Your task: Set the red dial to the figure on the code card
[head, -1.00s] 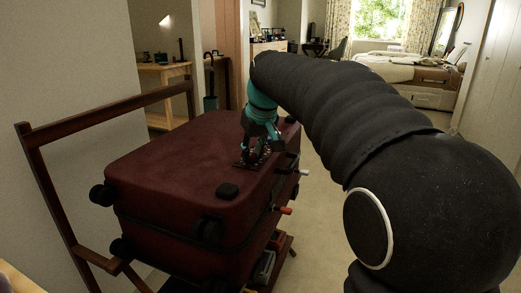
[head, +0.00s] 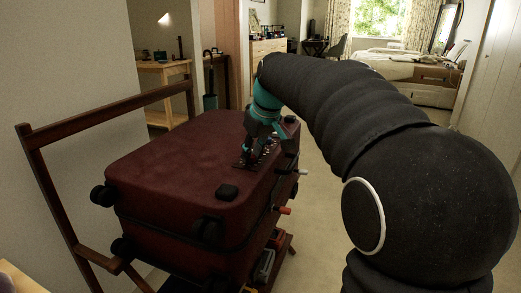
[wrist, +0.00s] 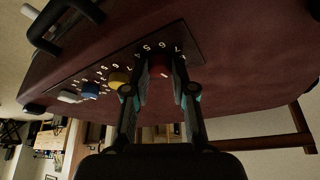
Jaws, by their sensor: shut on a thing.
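The red dial (wrist: 160,67) sits at one end of a dark panel (wrist: 182,41) set in the suitcase, with white figures around it. My gripper (wrist: 160,60) has one finger on each side of the red dial and is shut on it. In the head view my gripper (head: 248,157) reaches down to the panel on the suitcase top and hides most of it. A yellow dial (wrist: 118,80), a blue dial (wrist: 91,90) and a white dial (wrist: 67,97) stand in line beside it. I cannot tell the red dial's setting. I see no code card.
The dark red suitcase (head: 165,160) lies on a wooden rack (head: 47,180). A red-tipped lever (head: 285,211) and a pale-tipped one (head: 301,171) stick out from its right side. Floor (head: 318,215) is clear to the right.

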